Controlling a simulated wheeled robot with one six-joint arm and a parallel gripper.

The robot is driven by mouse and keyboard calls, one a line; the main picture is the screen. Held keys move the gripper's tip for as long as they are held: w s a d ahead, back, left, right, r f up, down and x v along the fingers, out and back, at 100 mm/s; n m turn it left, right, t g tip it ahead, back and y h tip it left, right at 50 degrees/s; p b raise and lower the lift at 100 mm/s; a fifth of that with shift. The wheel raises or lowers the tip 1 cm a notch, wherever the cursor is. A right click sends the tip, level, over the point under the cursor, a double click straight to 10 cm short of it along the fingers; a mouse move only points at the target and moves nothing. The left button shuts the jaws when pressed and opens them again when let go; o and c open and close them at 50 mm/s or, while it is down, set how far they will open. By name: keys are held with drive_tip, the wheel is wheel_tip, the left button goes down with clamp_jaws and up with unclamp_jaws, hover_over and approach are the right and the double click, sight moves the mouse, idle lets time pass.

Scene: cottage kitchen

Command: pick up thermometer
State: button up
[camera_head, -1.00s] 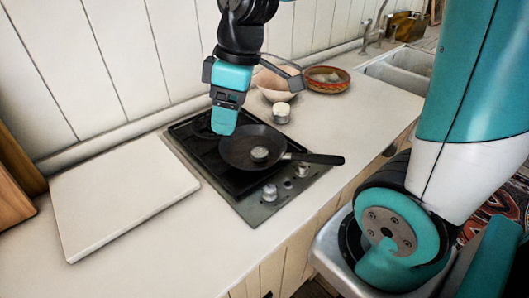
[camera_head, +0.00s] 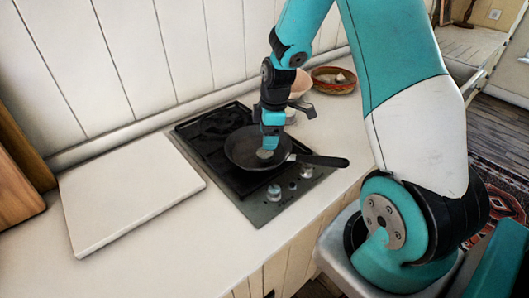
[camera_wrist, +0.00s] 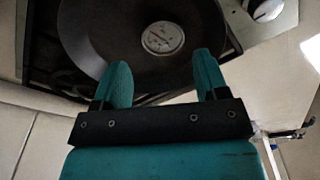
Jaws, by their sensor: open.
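The thermometer (camera_wrist: 162,38) is a small round dial with a pale face and a red needle. It lies in the dark frying pan (camera_wrist: 100,35). In the head view the thermometer (camera_head: 265,153) shows in the pan (camera_head: 240,148), which sits on the hob with its handle to the right. My gripper (camera_head: 268,146) is over the pan, close to the thermometer. In the wrist view my gripper (camera_wrist: 160,80) has its two teal fingers apart with nothing between them. The dial lies just beyond the fingertips. Whether the fingers touch the pan I cannot tell.
The black hob (camera_head: 222,176) has knobs along its front. A white board (camera_head: 125,200) lies on the counter to the left. A pale bowl (camera_head: 300,84) stands behind my arm, and a patterned bowl (camera_head: 333,86) with something in it is beyond it.

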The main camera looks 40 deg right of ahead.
sight(265, 152)
drive_tip(key=shift+w+a+f+p, duration=0.15)
drive_tip(key=shift+f+p, duration=0.2)
drive_tip(key=shift+f, duration=0.6)
drive_tip(key=shift+s+a+f+p, duration=0.15)
drive_tip(key=shift+f+p, duration=0.25)
drive_tip(key=shift+f, duration=0.55)
drive_tip(key=shift+w+a+f+p, duration=0.1)
drive_tip(key=shift+a+f+p, duration=0.2)
drive_tip(key=shift+f, duration=0.65)
drive_tip(key=shift+d, duration=0.15)
drive_tip(key=c, duration=0.8)
drive_tip(key=shift+r, duration=0.1)
